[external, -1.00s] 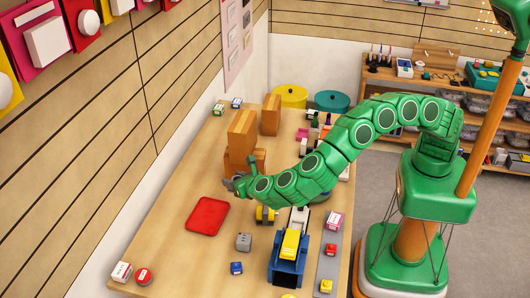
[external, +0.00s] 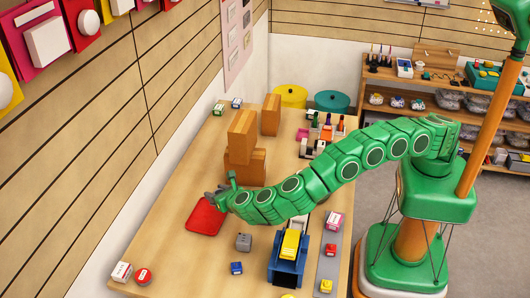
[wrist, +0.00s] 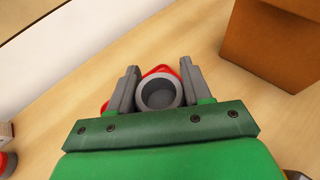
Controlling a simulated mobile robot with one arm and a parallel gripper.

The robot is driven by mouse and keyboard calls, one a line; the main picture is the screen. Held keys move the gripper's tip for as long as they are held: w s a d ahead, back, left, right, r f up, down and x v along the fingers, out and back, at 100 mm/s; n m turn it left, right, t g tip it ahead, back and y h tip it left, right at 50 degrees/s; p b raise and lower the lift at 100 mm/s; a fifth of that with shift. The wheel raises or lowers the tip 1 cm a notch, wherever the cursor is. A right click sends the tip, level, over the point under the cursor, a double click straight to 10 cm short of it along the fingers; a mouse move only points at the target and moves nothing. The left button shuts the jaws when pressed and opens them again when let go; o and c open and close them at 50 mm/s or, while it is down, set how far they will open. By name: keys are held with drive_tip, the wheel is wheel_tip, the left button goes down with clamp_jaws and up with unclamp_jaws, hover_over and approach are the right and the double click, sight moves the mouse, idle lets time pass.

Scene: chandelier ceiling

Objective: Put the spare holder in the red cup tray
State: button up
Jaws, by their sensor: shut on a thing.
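The red cup tray (external: 203,218) lies flat on the wooden table, left of the middle. My gripper (wrist: 160,84) is shut on a round grey holder (wrist: 159,93), open-topped like a small cup, with one finger on each side. In the wrist view red edges of the tray show behind the holder and between the fingers. In the external view my gripper (external: 217,192) is over the tray's far part. I cannot tell whether the holder touches the tray or hangs above it.
Brown boxes (external: 245,150) stand just behind my gripper; one shows at upper right in the wrist view (wrist: 275,45). The table left of the tray is clear.

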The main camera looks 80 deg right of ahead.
sight(213, 215)
drive_tip(key=shift+w+a+f, duration=0.2)
drive_tip(key=shift+w+f, duration=0.2)
drive_tip(key=shift+f, duration=0.1)
drive_tip(key=shift+w+a+f, duration=0.15)
drive_tip(key=shift+w+f, duration=0.2)
drive_tip(key=shift+f, duration=0.1)
drive_tip(key=shift+f, duration=0.1)
drive_tip(key=shift+w+f, duration=0.2)
drive_tip(key=shift+a+f, duration=0.15)
drive_tip(key=shift+f, duration=1.45)
drive_tip(key=shift+f, duration=0.6)
drive_tip(key=o, duration=1)
drive_tip(key=shift+o, duration=0.2)
drive_tip(key=shift+r, duration=0.1)
